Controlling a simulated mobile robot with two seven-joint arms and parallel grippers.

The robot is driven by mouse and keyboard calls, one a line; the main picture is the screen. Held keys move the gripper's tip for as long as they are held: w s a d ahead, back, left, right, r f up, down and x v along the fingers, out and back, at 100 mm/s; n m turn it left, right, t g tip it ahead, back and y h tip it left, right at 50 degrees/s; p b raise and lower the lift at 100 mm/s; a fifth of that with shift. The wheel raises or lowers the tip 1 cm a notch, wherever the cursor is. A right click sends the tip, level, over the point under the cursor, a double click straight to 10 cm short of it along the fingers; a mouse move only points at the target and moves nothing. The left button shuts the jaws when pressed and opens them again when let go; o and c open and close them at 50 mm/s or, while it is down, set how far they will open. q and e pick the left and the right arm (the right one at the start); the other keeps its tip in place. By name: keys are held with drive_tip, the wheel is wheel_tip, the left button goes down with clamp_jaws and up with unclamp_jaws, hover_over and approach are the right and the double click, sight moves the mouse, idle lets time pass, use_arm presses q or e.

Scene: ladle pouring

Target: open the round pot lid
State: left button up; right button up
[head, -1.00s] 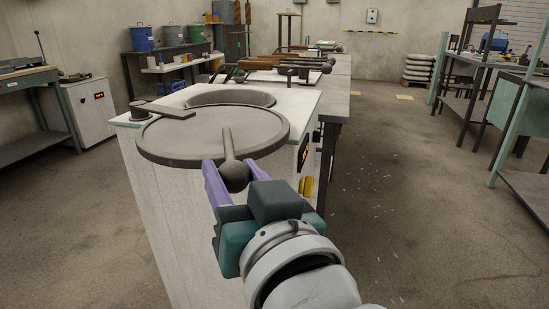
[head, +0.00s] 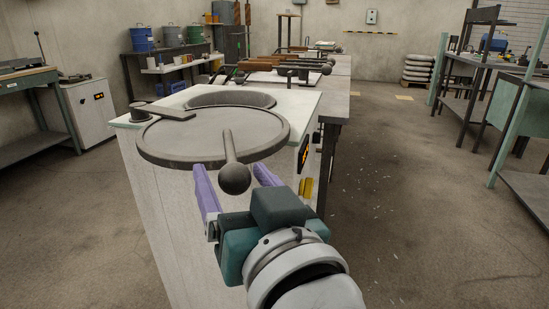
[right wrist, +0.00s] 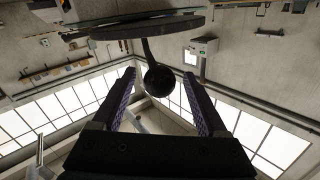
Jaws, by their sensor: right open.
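The round pot lid (head: 190,138) is a dark grey disc at the top of the white cabinet, swung aside from the round pot opening (head: 230,99) behind it. A bar with a ball knob (head: 235,179) sticks out from the lid toward me. My right gripper (head: 232,180) is open, its purple fingers on either side of the knob with gaps. In the right wrist view the knob (right wrist: 159,80) sits between the spread fingertips (right wrist: 160,82), and the lid's edge (right wrist: 140,27) shows above. My left gripper is not in view.
The white cabinet (head: 165,210) stands under the lid. A pivot post with an arm (head: 160,111) is at the lid's left. A bench with tools (head: 335,100) extends behind. The floor to the right (head: 410,200) is clear up to another bench.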

drive_tip(key=p+v, duration=0.1)
drive_tip(key=v, duration=0.8)
drive_tip(key=shift+s+p, duration=0.2)
drive_tip(key=shift+p, duration=0.15)
drive_tip(key=shift+d, duration=0.1)
